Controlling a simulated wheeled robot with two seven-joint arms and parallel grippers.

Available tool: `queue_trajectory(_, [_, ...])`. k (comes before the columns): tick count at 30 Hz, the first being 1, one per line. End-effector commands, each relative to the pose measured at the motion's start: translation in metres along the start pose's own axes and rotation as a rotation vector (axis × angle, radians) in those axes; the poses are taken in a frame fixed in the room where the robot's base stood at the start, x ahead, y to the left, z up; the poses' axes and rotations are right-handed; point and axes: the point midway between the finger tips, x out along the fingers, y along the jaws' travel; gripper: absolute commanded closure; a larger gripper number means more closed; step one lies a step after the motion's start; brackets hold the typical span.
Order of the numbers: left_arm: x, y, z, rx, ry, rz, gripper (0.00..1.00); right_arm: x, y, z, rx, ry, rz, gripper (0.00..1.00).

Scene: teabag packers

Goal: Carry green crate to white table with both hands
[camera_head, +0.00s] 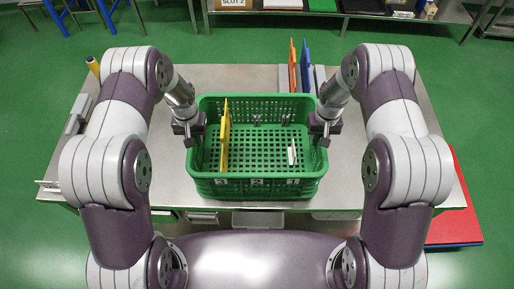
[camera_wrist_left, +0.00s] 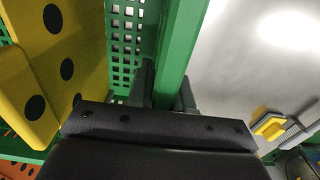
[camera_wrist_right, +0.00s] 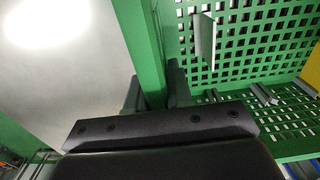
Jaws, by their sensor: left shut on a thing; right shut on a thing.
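The green crate (camera_head: 257,186) is in the middle of the head view, at the near edge of the grey metal table. A yellow divider (camera_head: 225,140) and a small white piece (camera_head: 292,153) stand inside it. My left gripper (camera_head: 188,136) is shut on the crate's left rim, which also shows between its fingers in the left wrist view (camera_wrist_left: 182,50). My right gripper (camera_head: 325,135) is shut on the crate's right rim, seen between its fingers in the right wrist view (camera_wrist_right: 142,45). I cannot tell whether the crate touches the table. No white table is clearly identifiable.
The metal table (camera_head: 240,78) has bare room around the crate. Orange (camera_head: 292,68) and blue (camera_head: 305,68) dividers stand behind it. A red panel (camera_head: 455,205) lies at the right. A shelf with boxes (camera_head: 283,5) is at the back.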

Motion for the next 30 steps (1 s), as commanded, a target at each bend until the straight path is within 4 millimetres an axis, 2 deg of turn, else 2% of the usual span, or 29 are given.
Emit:
queue_trajectory(5, [-0.008, 0.000, -0.001, 0.000, 0.003, 0.000, 1.00, -0.007, 0.000, -0.001, 0.000, 0.003, 0.000, 1.00])
queue_trajectory(16, [-0.053, 0.000, -0.001, 0.000, 0.002, 0.000, 1.00, -0.053, 0.000, -0.001, 0.000, 0.002, 0.000, 1.00])
queue_trajectory(30, [-0.051, -0.001, -0.001, 0.000, 0.002, 0.000, 1.00, -0.051, 0.001, -0.001, 0.000, 0.002, 0.000, 1.00])
